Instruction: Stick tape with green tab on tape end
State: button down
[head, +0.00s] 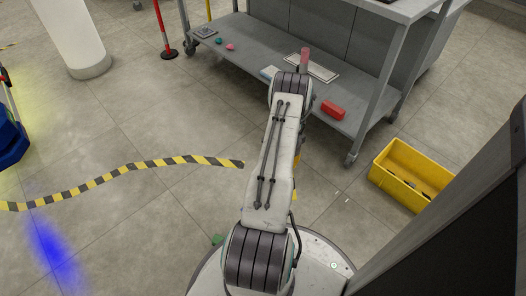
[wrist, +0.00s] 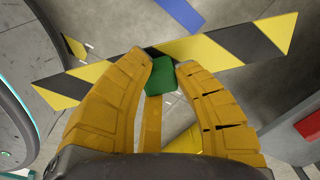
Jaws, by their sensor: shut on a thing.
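In the wrist view my gripper (wrist: 163,66) has its two yellow fingers closed on a small green tab (wrist: 161,77). A black-and-yellow striped tape piece (wrist: 205,43) spans crosswise at the fingertips, sticking out to both sides. Its middle is partly hidden by the fingers and tab. In the head view a long striped tape (head: 130,172) lies in a wavy line on the floor, its right end (head: 238,163) just left of my arm. My gripper is mostly hidden behind my arm there. I cannot tell whether the held piece touches the floor tape.
A grey cart (head: 245,47) with small items on its lower shelf, among them a red block (head: 333,110), stands beyond my arm. A yellow bin (head: 412,174) is on the floor at right. A white pillar (head: 72,35) stands at back left.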

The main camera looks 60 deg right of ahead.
jog(key=s+d+f+m+b, duration=0.15)
jog(key=s+f+m, duration=0.25)
jog(key=s+f, duration=0.4)
jog(key=m+b, duration=0.4)
jog(key=m, duration=0.2)
send_over(321, 218)
notch_tip(321, 218, down, 8)
jog(key=shift+a+r, duration=0.2)
jog(key=shift+f+b, duration=0.1)
jog(key=shift+b, duration=0.4)
jog(key=shift+f+b, duration=0.35)
jog(key=shift+f, duration=3.9)
jog(key=shift+f, duration=0.35)
jog(key=c, duration=1)
grip_release()
